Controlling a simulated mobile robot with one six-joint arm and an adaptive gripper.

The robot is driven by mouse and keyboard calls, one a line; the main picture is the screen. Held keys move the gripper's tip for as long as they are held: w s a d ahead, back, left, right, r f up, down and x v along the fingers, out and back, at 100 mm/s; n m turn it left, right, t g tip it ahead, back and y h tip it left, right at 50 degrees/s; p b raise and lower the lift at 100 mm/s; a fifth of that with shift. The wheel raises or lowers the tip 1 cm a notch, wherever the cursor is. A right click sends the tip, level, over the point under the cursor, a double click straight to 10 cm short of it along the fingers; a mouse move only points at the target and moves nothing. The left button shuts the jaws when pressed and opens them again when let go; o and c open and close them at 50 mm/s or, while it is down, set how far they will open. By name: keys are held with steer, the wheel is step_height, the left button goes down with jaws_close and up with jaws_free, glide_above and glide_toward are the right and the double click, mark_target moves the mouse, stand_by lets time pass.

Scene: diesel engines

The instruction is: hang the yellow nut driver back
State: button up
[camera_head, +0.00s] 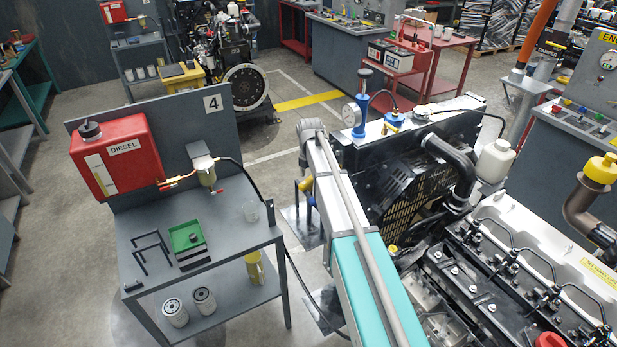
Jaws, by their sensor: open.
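I cannot make out the yellow nut driver for certain. A small yellow piece (304,184) with a blue one just below it shows close to the left side of my arm; I cannot tell what they are. A black wire frame (150,246) stands on the top of the grey bench (228,243); whether it is the driver's hanging place is unclear. Beside it is a green-lined tray (187,233) with a small dark item in it. My arm rises from the bottom middle, between bench and engine. My gripper does not show.
A red diesel tank (122,157) and a fuel filter (203,164) are on the bench's back panel. A yellow jug (254,267) and white filters are on the lower shelf. A large engine (470,260) fills the right.

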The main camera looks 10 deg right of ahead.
mark_target(310, 178)
steer(key=shift+r, duration=0.2)
step_height(310, 178, up, 13)
steer(key=p, duration=1.3)
steer(key=shift+f, duration=0.2)
stand_by(0.6)
